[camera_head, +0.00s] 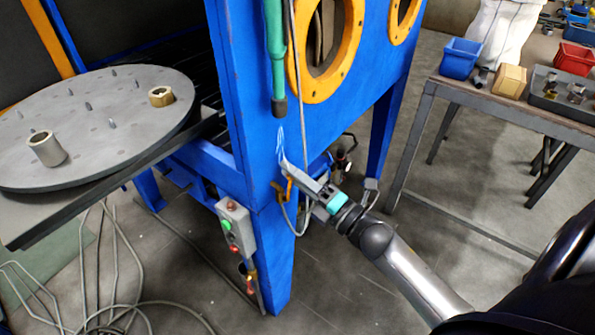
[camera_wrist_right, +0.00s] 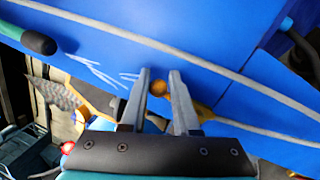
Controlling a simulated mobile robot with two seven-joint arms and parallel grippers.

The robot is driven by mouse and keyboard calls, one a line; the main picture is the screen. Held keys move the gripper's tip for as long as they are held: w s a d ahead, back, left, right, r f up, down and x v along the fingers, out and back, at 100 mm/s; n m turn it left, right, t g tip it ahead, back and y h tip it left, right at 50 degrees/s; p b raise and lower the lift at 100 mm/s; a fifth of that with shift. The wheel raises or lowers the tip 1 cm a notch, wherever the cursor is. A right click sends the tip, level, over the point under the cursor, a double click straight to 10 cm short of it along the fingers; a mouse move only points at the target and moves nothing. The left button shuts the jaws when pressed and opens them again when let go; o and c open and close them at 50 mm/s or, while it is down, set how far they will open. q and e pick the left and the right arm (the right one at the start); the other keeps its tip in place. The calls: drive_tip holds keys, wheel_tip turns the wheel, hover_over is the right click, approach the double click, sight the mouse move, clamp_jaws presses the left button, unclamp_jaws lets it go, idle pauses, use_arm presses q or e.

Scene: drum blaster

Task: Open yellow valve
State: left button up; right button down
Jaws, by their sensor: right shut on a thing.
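The yellow valve (camera_head: 288,188) is at the lower front corner of the blue cabinet. In the head view it is small and partly hidden by my right gripper (camera_head: 287,170). In the right wrist view a yellow part of the valve (camera_wrist_right: 205,111) shows beside the right finger, and its round orange-brown piece (camera_wrist_right: 158,87) sits between the fingertips of my right gripper (camera_wrist_right: 160,80). The fingers are shut on the valve. How far its handle is turned cannot be told. My left gripper is out of view.
The blue cabinet (camera_head: 245,85) has orange-rimmed round ports and a hanging green-handled hose (camera_head: 274,50). A control box (camera_head: 236,225) is mounted low on it. A round turntable (camera_head: 95,125) is at left. A workbench (camera_head: 480,95) with bins stands at right.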

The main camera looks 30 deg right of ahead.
drive_tip(key=shift+s+a+r+n+y, duration=0.15)
drive_tip(key=shift+a+n+y, duration=0.1)
drive_tip(key=shift+a+n, duration=0.25)
drive_tip(key=shift+s+a+f+n+y, duration=0.1)
drive_tip(key=shift+a+n+y, duration=0.15)
drive_tip(key=shift+n, duration=0.45)
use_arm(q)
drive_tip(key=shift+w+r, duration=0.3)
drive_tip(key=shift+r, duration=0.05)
use_arm(e)
drive_tip(key=shift+s+a+n, duration=0.1)
drive_tip(key=shift+n, duration=0.2)
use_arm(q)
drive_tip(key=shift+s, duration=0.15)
use_arm(e)
drive_tip(key=c, duration=0.7)
unclamp_jaws()
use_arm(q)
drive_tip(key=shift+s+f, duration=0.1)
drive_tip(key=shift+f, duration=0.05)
